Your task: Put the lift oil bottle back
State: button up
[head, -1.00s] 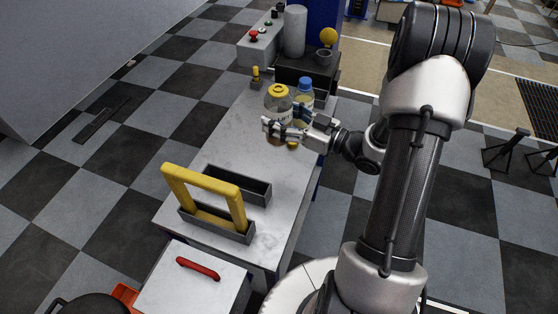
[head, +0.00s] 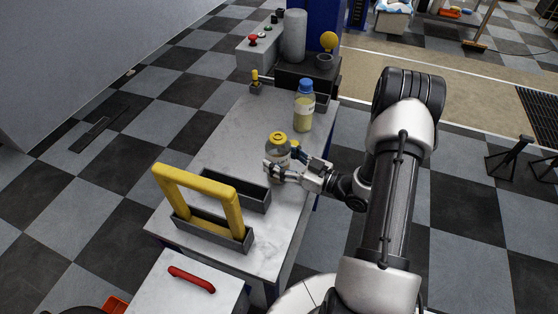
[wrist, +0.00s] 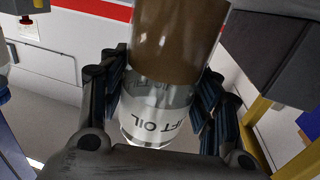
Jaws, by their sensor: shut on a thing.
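My gripper (head: 281,168) is shut on the lift oil bottle (head: 278,144), a clear bottle with a yellow cap. The bottle looks upright over the grey bench top, beside the far right end of an empty dark tray (head: 262,204). The fingers hide its lower part in the head view, so I cannot tell whether it touches the bench. In the wrist view the bottle (wrist: 172,50) stands between both fingers (wrist: 163,85), with brown oil and a partly hidden "LIFT OIL" label.
A blue-capped bottle (head: 304,112) with yellowish liquid stands farther back on the bench (head: 222,125). A yellow frame (head: 232,212) stands in a second dark tray at the near end. A control box (head: 256,50) and grey cylinder (head: 294,36) are at the far end. Bench space left of the bottles is clear.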

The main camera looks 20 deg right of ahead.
jog(key=shift+r, duration=0.1)
jog(key=shift+f, duration=0.2)
jog(key=o, duration=1.5)
